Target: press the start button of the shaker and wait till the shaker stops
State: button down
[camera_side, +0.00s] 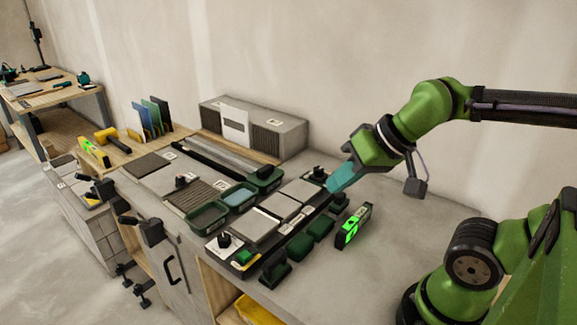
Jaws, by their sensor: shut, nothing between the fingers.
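A long dark tray-like unit (263,262) holds several grey tiles (255,225) in a row and has black knobs at both ends. It may be the shaker, but I cannot tell for sure. A small green block (244,257), perhaps its start button, sits at its near end. My gripper (333,188) has teal fingers that are shut with nothing between them. It is over the far end of the unit, close beside a black knob (319,173). I cannot tell whether the fingertips touch anything.
A level with a bright green face (354,226) stands right of the unit, beside dark green blocks (299,246). Green bins (208,217) lie to its left. A grey box (271,132) stands at the back wall. The bench right of the level is clear.

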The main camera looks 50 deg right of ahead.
dwell(0.4)
jog(key=m+y, duration=0.4)
jog(key=m, duration=1.1)
send_over(249, 254)
notch_tip(249, 254, down, 10)
jog(key=shift+r, duration=0.15)
jog(key=shift+f, duration=4.4)
jog(key=shift+f, duration=0.1)
